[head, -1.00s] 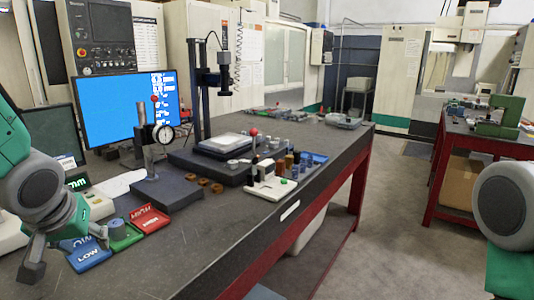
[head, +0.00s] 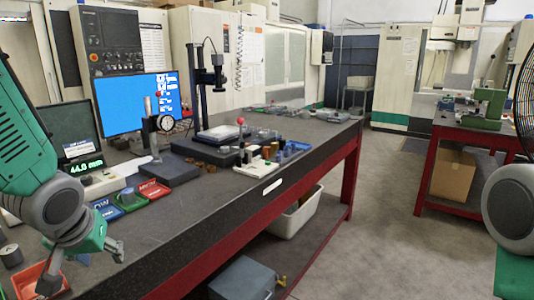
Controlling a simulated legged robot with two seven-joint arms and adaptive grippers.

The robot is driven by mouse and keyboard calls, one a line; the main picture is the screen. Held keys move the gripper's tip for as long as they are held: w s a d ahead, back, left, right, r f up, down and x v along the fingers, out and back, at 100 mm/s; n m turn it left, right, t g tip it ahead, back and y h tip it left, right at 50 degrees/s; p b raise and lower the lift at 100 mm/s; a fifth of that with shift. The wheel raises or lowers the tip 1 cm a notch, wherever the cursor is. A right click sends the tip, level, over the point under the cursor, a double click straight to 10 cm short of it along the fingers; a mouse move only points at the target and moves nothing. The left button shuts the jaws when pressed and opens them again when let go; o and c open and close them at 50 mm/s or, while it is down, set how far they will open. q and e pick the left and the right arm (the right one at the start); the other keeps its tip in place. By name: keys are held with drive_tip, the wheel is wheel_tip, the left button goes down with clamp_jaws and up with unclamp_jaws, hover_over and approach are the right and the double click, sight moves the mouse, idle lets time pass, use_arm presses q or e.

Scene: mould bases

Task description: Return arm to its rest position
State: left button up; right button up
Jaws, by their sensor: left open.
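My left arm comes in from the left edge. Its gripper (head: 86,257) is open, with nothing seen between its fingers, low over the near left part of the bench (head: 195,225). It is nearer than the coloured trays. A grey-blue cylinder (head: 127,196) stands on the green tray (head: 133,206), between the blue tray (head: 105,209) marked LOW and the red tray (head: 154,190). The gripper appears apart from these. Part of my right arm shows at the right edge, but its gripper is out of view.
An orange-red tray (head: 30,272) and a dark cylinder (head: 11,256) are at the lower left, close to the gripper. A dial gauge stand (head: 164,124), a monitor (head: 130,100) and a digital readout (head: 84,166) stand farther back. The bench's front middle is clear.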

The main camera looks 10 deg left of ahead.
use_arm(q)
drive_tip(key=s+d+f+m+g+h+b, duration=0.15)
drive_tip(key=s+f, duration=0.25)
drive_tip(key=f, duration=0.7)
drive_tip(key=s+d+f+m+g, duration=0.1)
drive_tip(key=s+d+f, duration=0.15)
drive_tip(key=f, duration=0.85)
drive_tip(key=s+d+f+m+g+b, duration=0.2)
drive_tip(key=s+d+f, duration=0.1)
drive_tip(key=s+f, duration=0.9)
drive_tip(key=shift+s+d+f+h, duration=0.2)
drive_tip(key=shift+s+d+h, duration=0.25)
drive_tip(key=shift+s, duration=0.8)
use_arm(e)
drive_tip(key=shift+w+a+f, duration=0.1)
drive_tip(key=shift+f, duration=0.8)
drive_tip(key=shift+w+a+f, duration=0.1)
drive_tip(key=shift+f, duration=0.8)
use_arm(q)
drive_tip(key=shift+a+m, duration=0.25)
use_arm(e)
drive_tip(key=shift+a, duration=0.2)
